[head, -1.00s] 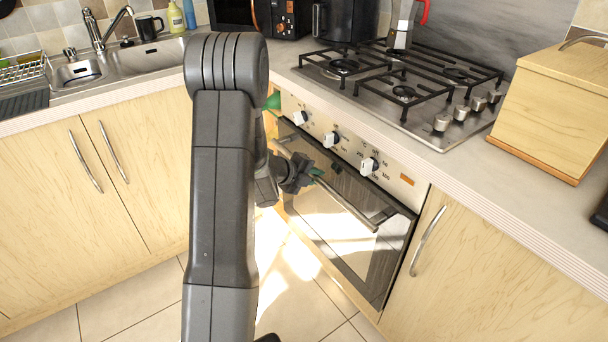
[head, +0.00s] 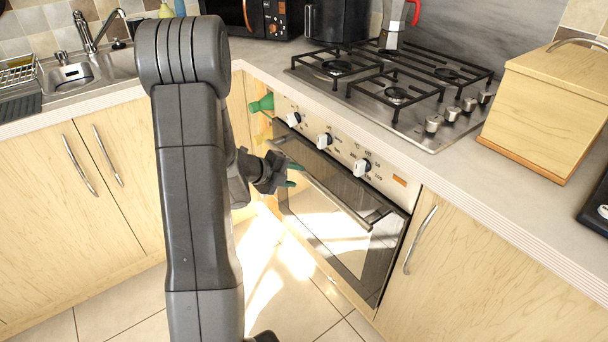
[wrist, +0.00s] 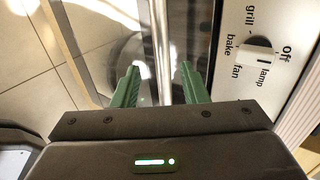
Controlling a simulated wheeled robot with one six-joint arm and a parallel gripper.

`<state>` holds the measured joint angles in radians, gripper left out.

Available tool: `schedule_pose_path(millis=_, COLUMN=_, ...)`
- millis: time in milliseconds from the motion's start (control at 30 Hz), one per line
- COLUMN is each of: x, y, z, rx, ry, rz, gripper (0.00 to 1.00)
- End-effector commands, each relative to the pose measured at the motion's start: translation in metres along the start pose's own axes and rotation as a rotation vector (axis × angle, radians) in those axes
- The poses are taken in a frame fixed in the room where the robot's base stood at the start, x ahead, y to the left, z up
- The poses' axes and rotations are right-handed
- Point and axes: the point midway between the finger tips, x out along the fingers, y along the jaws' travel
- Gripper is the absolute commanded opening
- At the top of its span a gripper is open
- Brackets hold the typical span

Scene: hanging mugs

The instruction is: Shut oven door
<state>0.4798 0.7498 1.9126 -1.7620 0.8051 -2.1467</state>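The oven door (head: 345,240) has a dark glass front with a bright reflection. It looks flush with the oven front or very nearly so; a small gap cannot be ruled out. Its long metal handle (head: 345,207) runs across the top of the door. My gripper (head: 293,174) is in front of the door near the handle's left part. In the wrist view, its green fingertips (wrist: 160,84) are apart, with the handle bar (wrist: 158,50) appearing between them. I cannot tell whether they touch it.
The control panel (head: 342,152) with white knobs sits above the door, under the counter and gas hob (head: 400,85). A green object (head: 262,103) is at the panel's left end. A wooden box (head: 550,105) stands on the right counter. The tiled floor (head: 300,310) is clear.

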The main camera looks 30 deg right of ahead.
Motion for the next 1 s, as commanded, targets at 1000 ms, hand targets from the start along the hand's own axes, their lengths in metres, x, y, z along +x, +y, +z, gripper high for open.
schedule_pose_path(millis=1000, x=-0.053, y=0.002, z=-0.001, rx=0.001, ry=0.003, rz=0.001, gripper=0.4)
